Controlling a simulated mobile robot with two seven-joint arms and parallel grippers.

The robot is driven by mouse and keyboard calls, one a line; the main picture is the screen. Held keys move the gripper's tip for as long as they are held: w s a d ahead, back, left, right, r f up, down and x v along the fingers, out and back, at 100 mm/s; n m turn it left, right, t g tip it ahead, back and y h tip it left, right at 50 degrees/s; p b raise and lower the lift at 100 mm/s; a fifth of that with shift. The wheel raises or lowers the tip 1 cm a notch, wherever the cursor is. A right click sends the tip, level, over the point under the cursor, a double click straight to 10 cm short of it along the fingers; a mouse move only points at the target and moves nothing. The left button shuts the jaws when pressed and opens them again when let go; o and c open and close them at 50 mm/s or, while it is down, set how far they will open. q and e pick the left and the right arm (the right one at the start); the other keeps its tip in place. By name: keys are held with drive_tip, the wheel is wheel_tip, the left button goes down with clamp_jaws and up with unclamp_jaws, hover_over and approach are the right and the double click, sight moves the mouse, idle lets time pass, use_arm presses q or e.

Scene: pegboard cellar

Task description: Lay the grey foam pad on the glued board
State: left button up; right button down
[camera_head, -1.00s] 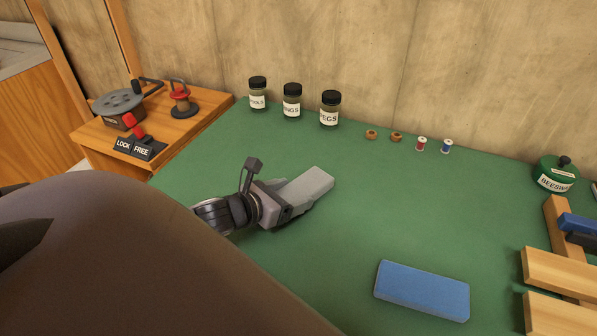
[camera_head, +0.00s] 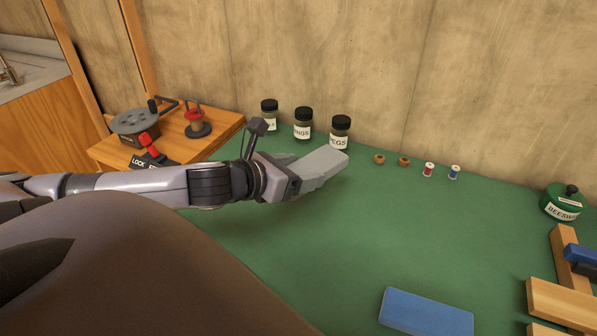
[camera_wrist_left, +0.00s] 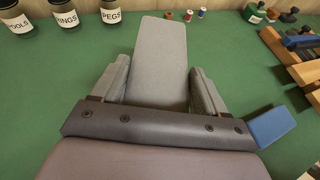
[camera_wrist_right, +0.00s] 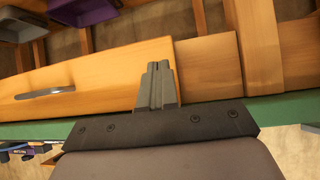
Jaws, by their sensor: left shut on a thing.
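The grey foam pad (camera_head: 324,166) is a flat light grey block. My left gripper (camera_head: 300,172) is shut on it and holds it above the green bench top, in front of the jars. In the left wrist view the pad (camera_wrist_left: 160,60) stands out beyond the two fingers, one on each side of it. My right gripper (camera_wrist_right: 158,85) shows only in its own wrist view, its fingers together and empty, in front of wooden furniture. I cannot make out the glued board with certainty in any view.
A blue block (camera_head: 427,313) lies on the green bench top (camera_head: 400,240). Wooden pieces with a blue part (camera_head: 580,253) stand at the right, near a green beeswax tin (camera_head: 563,202). Jars (camera_head: 303,124), rings and spools line the back. The middle is clear.

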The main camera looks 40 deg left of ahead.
sight(299, 172)
use_arm(q)
drive_tip(key=shift+r+p, duration=0.9)
drive_tip(key=shift+r, duration=2.15)
drive_tip(key=shift+s+f, duration=0.1)
drive_tip(key=shift+f, duration=0.25)
drive_tip(key=f, duration=0.2)
drive_tip(key=n+y, duration=0.1)
drive_tip(key=shift+s+d+f, duration=0.3)
drive_tip(key=shift+s+f, duration=0.05)
drive_tip(key=shift+f, duration=0.05)
drive_tip(key=d+f, duration=0.2)
drive_tip(key=d, duration=1.1)
drive_tip(key=shift+s+d+f, duration=0.2)
drive_tip(key=shift+f, duration=0.05)
